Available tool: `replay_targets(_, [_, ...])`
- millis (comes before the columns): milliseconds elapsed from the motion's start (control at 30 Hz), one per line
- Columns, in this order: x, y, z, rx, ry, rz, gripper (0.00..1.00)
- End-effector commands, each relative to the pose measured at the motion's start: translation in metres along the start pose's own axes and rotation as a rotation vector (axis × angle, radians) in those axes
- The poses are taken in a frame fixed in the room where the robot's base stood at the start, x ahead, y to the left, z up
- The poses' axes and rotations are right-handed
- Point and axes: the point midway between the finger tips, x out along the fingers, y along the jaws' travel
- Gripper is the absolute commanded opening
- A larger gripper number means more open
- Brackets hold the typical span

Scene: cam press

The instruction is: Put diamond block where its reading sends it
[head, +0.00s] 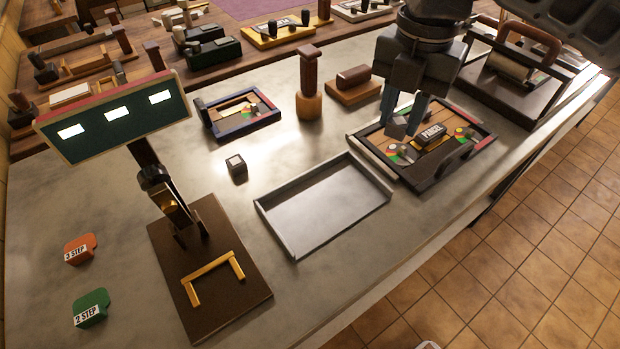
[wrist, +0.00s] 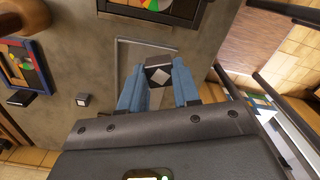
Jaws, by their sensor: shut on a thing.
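The diamond block (head: 397,128) is a dark grey cube, held between the blue-grey fingers of my gripper (head: 400,124). In the wrist view a pale diamond mark shows on the face of the diamond block (wrist: 159,73), and my gripper (wrist: 160,82) is shut on its sides. It is held raised, and the shallow grey tray (wrist: 128,45) shows behind it there. In the head view this tray (head: 377,202) is empty. A display board (head: 115,116) with three lit white windows stands at the left; I see no readable mark on them.
A dark-framed board (head: 480,150) with a PARCEL label and coloured dials lies right of the tray. A blue-framed board (head: 213,130), a small white-topped cube (head: 236,167), a wooden post (head: 309,85), an orange 3 STEP tag (head: 80,249) and a green 2 STEP tag (head: 90,308) stand around.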

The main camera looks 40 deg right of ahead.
Motion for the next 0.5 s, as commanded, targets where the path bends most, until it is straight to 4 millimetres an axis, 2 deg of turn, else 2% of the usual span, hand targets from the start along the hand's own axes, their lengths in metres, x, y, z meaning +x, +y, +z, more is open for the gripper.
replay_targets(500, [0.055,0.049,-0.082,-0.006,0.003,-0.001,0.00])
